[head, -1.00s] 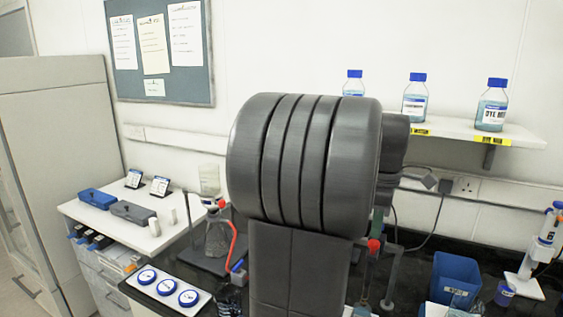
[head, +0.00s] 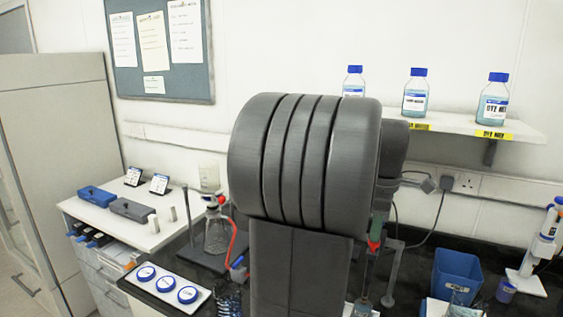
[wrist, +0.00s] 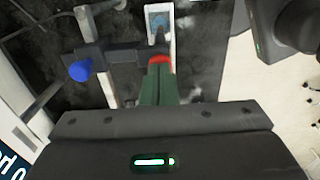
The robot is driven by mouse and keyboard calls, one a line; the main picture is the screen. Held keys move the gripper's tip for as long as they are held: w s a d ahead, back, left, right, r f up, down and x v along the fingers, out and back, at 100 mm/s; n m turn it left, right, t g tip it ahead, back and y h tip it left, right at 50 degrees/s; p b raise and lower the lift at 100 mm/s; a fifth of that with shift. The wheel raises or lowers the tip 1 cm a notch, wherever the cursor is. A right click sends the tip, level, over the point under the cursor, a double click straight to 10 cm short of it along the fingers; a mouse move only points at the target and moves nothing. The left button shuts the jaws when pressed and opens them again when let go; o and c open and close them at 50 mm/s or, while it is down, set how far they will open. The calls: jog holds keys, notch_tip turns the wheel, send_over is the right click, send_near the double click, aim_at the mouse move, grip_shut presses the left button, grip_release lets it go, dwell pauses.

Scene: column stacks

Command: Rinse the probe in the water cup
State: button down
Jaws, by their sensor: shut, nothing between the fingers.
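My gripper (wrist: 159,60) shows in the wrist view as green fingers with red tips, shut with nothing between them. It points down over the dark bench, and its red tips also show in the head view (head: 374,246), right of my arm. Below the tips a thin dark piece, possibly the probe, stands over a small clear vessel with blue (head: 362,307). The wrist view shows blue in a pale holder there (wrist: 157,20). I cannot tell whether this vessel is the water cup or whether the tips touch the thin piece. My arm hides much of the bench.
A grey clamp with a blue knob (wrist: 80,70) is close left of the fingers in the wrist view. A blue bin (head: 460,272), a glass beaker (head: 462,299) and a pipette stand (head: 540,250) are at right. A flask (head: 217,233) and blue-lidded dishes (head: 166,285) are at left.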

aim_at(374, 244)
jog(key=shift+f+b, duration=1.15)
jog(key=shift+f, duration=1)
notch_tip(374, 244, up, 7)
jog(key=p, duration=0.7)
jog(key=shift+r, duration=0.2)
jog(key=shift+f, duration=0.2)
notch_tip(374, 244, down, 7)
jog(key=b, duration=0.7)
jog(key=shift+r, duration=0.35)
jog(key=shift+r+p, duration=0.1)
jog(key=shift+p, duration=0.3)
